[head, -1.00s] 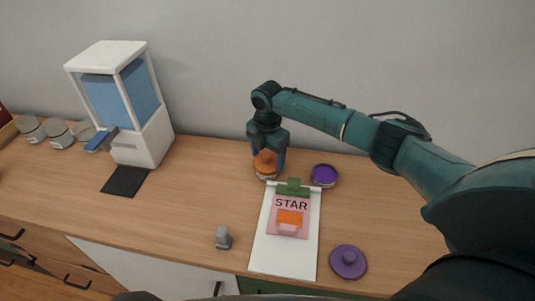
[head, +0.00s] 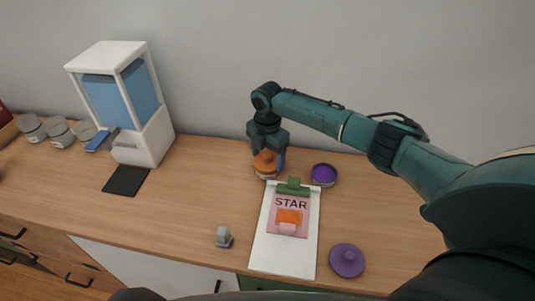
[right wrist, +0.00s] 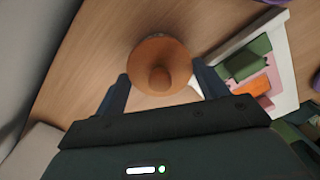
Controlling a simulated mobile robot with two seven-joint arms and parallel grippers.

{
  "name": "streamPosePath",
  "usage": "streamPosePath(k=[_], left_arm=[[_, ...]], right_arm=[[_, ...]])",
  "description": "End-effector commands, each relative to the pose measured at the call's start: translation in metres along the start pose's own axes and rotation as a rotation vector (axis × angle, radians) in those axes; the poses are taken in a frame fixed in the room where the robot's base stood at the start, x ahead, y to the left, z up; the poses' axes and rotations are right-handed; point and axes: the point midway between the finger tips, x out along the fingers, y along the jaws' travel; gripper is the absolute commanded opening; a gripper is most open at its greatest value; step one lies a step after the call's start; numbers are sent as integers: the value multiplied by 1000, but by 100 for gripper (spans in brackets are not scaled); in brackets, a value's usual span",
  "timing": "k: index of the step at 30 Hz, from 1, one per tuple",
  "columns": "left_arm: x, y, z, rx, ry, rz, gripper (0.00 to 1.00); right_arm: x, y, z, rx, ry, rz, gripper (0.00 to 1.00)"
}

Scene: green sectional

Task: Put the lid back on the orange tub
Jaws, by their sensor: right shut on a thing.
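The orange lid (head: 265,160) is a round disc with a knob on top, at the back middle of the counter. It sits level at the top of the orange tub (head: 265,175), of which only a pale band shows below it. I cannot tell whether the lid is fully seated. My right gripper (head: 268,158) points down from above, its fingers on either side of the lid and shut on it. In the right wrist view the lid (right wrist: 160,65) lies between the fingertips and hides the tub. My left gripper is not in view.
A purple open tub (head: 324,175) stands just right, and a purple lid (head: 347,261) lies at the front right. A clipboard (head: 284,258) lies in front. A small grey object (head: 223,237), a white-and-blue dispenser (head: 150,135) and grey jars (head: 59,134) are leftward. The counter's middle left is clear.

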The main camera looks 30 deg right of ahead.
Motion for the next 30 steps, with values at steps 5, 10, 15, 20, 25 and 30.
streamPosePath(k=[5,10,15,20,25,30], left_arm=[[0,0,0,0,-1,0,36],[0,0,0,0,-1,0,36],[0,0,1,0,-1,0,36],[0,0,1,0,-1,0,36],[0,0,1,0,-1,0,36],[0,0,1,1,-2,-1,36]], right_arm=[[0,0,0,0,0,0,51],[0,0,0,0,0,0,76],[0,0,0,0,0,0,90],[0,0,0,0,0,0,98],[0,0,0,1,0,0,100],[0,0,0,0,0,0,100]])
